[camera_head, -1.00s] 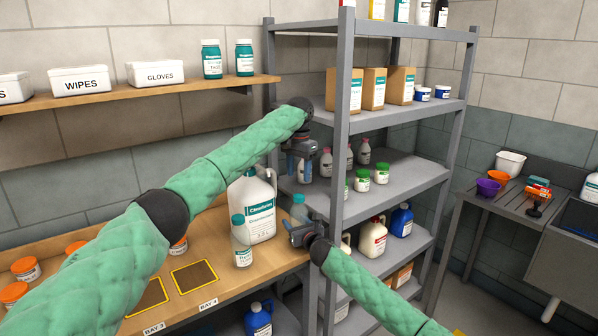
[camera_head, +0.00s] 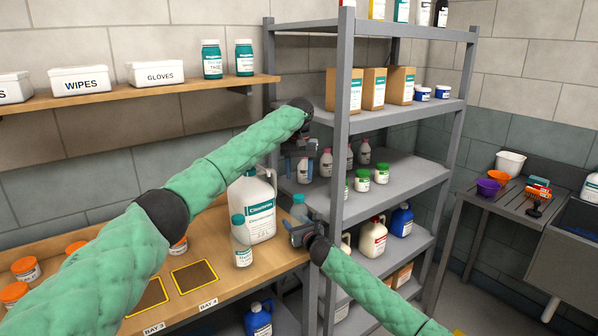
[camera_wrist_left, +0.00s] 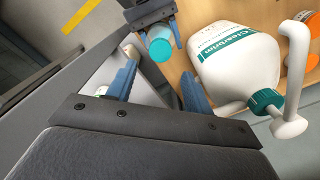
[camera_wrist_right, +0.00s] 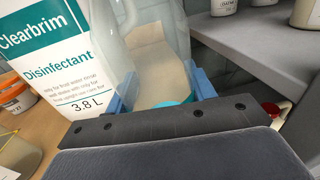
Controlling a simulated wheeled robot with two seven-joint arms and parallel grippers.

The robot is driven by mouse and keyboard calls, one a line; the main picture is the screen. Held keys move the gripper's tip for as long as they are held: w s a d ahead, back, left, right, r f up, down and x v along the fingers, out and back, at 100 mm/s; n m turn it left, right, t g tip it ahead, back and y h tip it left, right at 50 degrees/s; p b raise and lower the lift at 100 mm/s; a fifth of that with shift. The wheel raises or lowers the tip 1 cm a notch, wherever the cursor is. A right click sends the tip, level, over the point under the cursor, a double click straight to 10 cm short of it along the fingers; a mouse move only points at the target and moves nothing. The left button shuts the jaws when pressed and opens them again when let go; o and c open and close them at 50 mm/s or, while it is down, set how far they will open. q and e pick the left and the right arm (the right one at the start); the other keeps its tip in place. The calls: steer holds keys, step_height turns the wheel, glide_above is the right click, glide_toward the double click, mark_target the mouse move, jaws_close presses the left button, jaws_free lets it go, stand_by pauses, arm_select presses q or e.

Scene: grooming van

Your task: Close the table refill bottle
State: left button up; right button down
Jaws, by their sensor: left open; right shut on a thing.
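A clear bottle with a teal top (camera_head: 299,207) stands at the worktop's right end, beside the large white disinfectant jug (camera_head: 262,207). My right gripper (camera_head: 300,232) is shut on this bottle; its clear body shows between the fingers in the right wrist view (camera_wrist_right: 160,60). The round teal top shows in the left wrist view (camera_wrist_left: 159,47); I cannot tell whether it is fully closed. My left gripper (camera_head: 298,168) is open and empty, above and behind the bottle, near the rack.
The grey rack (camera_head: 343,190) with bottles and jars stands close on the right of both grippers. Framed bay marks (camera_head: 194,277) on the worktop (camera_head: 215,305) are empty. Orange-lidded jars (camera_head: 26,269) stand at left.

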mark_target(299, 196)
arm_select(q)
steer(key=shift+f, duration=3.95)
steer(key=c, duration=1)
steer(key=o, duration=1.2)
steer(key=shift+c, duration=0.2)
step_height(299, 196, up, 12)
